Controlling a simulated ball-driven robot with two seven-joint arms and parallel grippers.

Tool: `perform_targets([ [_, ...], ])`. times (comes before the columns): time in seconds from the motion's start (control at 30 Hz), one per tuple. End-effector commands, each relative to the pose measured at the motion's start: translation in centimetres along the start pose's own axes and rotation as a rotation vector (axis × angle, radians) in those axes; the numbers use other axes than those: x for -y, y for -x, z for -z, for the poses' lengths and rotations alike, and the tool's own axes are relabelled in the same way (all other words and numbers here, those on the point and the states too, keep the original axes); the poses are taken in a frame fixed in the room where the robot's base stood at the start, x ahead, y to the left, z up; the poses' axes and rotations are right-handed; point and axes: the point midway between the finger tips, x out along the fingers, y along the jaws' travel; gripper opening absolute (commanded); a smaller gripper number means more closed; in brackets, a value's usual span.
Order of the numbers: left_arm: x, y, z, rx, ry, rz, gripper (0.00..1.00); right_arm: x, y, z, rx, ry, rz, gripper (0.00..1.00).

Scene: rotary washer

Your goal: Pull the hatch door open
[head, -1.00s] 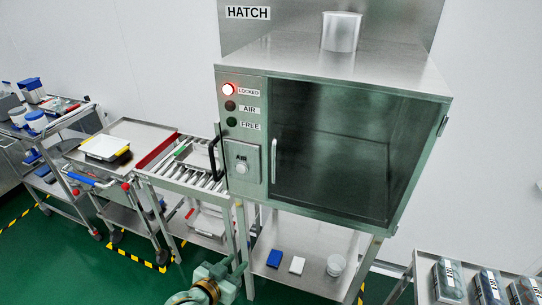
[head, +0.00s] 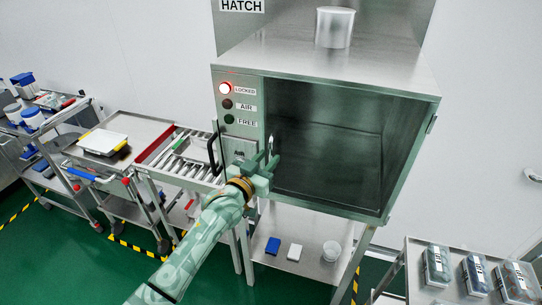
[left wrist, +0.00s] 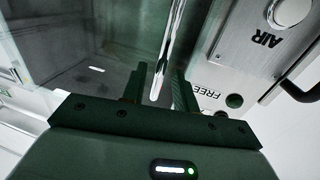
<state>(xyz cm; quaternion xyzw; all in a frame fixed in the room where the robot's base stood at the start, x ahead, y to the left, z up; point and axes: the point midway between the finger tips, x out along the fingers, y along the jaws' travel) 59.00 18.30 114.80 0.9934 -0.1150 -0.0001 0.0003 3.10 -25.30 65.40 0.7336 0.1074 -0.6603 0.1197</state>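The hatch door (head: 335,150) is a dark glass panel on the front of the steel hatch box and looks shut. Its upright bar handle (head: 271,143) is at the door's left edge. My left gripper (head: 268,162) is at the lower part of this handle. In the left wrist view the shiny handle (left wrist: 170,40) runs down between the two fingers of my left gripper (left wrist: 160,88), which stand apart with gaps beside the bar. The gripper is open around the handle. My right gripper is not in view.
The LOCKED lamp (head: 225,88) glows red; the AIR and FREE lamps are dark. A black handle (head: 212,148) stands just left of the door. A roller conveyor (head: 190,158) and trolleys are on the left. A cart with several boxes (head: 437,268) is at lower right.

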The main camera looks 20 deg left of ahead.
Motion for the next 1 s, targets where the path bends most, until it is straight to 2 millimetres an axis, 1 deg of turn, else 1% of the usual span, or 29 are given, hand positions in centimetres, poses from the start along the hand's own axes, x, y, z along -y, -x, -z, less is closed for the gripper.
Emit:
perform_targets([
  [0.03, 0.0, -0.8, -0.1, 0.000, 0.000, 0.000, 0.29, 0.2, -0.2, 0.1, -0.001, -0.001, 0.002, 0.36],
  [0.1, 0.0, -1.7, -0.1, 0.000, 0.000, 0.000, 0.29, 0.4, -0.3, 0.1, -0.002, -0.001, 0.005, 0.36],
  [0.2, 0.0, -2.4, -0.1, 0.001, 0.000, 0.000, 0.29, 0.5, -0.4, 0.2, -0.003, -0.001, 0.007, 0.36],
  [0.3, 0.0, -2.7, 0.0, 0.000, 0.000, 0.000, 0.29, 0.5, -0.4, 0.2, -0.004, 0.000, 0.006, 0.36],
  [0.5, 0.0, -2.7, 0.0, 0.000, 0.000, 0.000, 0.29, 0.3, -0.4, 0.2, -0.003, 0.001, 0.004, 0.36],
  [0.53, 0.0, -2.7, 0.0, 0.000, 0.000, 0.000, 0.26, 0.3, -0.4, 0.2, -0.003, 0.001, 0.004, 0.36],
  [0.57, 0.0, -2.7, 0.0, 0.000, 0.000, 0.000, 0.18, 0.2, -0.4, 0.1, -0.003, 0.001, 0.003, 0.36],
  [0.6, 0.0, -2.7, 0.0, 0.000, 0.000, 0.000, 0.07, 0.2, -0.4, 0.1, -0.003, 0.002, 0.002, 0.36],
  [0.63, 0.0, -2.7, 0.0, 0.001, 0.000, 0.000, 0.00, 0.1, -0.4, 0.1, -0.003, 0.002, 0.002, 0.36],
  [0.87, 0.0, -2.6, 0.0, 0.001, 0.000, 0.002, 0.00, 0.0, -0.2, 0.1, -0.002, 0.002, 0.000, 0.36],
  [1.0, 0.1, -1.9, 0.2, 0.001, 0.002, 0.014, 0.00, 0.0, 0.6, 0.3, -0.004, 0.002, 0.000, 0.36],
])
